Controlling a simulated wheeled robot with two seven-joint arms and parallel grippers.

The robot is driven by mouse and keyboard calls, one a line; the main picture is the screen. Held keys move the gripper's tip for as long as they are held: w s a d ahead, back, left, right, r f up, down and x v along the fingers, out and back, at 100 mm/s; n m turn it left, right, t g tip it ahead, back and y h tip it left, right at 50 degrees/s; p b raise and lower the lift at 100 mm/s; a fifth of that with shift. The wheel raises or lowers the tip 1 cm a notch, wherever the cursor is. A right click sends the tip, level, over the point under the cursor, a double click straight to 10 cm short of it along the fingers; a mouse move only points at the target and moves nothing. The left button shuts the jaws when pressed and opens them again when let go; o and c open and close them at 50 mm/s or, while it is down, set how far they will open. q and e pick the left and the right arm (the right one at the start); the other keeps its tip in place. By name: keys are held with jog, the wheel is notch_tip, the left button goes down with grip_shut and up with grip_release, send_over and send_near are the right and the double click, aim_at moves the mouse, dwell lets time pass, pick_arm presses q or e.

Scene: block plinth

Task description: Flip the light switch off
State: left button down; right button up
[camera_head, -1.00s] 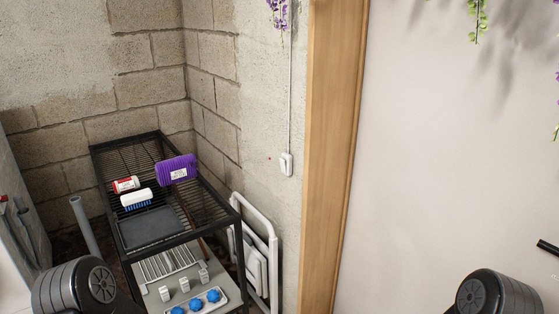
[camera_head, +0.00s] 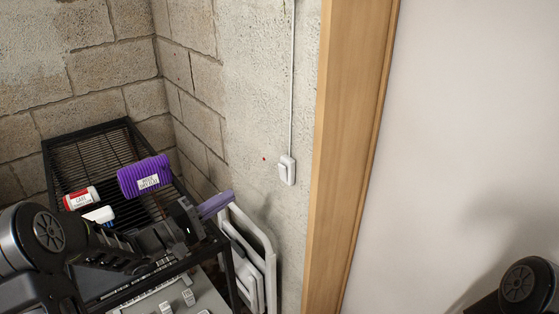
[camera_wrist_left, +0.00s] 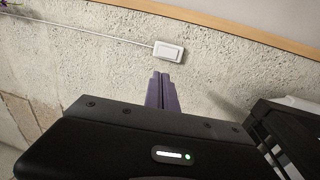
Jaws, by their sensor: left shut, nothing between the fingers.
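The white light switch (camera_head: 287,170) is fixed to the rough block wall, left of the wooden door frame, with a cable running up from it. It also shows in the left wrist view (camera_wrist_left: 168,52), just beyond my fingertips. My left gripper (camera_head: 216,204) is shut and empty, with its purple fingers pointing toward the wall. In the head view it is to the left of and a little below the switch, apart from it. In the left wrist view the left gripper (camera_wrist_left: 161,92) points almost straight at the switch. My right gripper is outside these views.
A black wire rack (camera_head: 85,150) stands in the corner under my left arm. It holds a purple package (camera_head: 144,176), a red and white container (camera_head: 81,199) and a white item (camera_head: 99,214). A folded white frame (camera_head: 262,245) leans on the wall below the switch. The wooden door frame (camera_head: 350,150) is to the right.

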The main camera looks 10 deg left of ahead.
pick_arm(q)
jog(key=shift+r, duration=0.35)
jog(key=p, duration=0.2)
send_near(282, 161)
jog(key=x, duration=0.5)
jog(key=shift+w+d+f, duration=0.1)
jog(key=shift+w+d, duration=0.05)
jog(key=shift+w+d+r+g+p, duration=0.25)
jog(key=shift+r+g+p, duration=0.15)
jog(key=shift+p, duration=0.85)
jog(key=shift+f+b, duration=0.3)
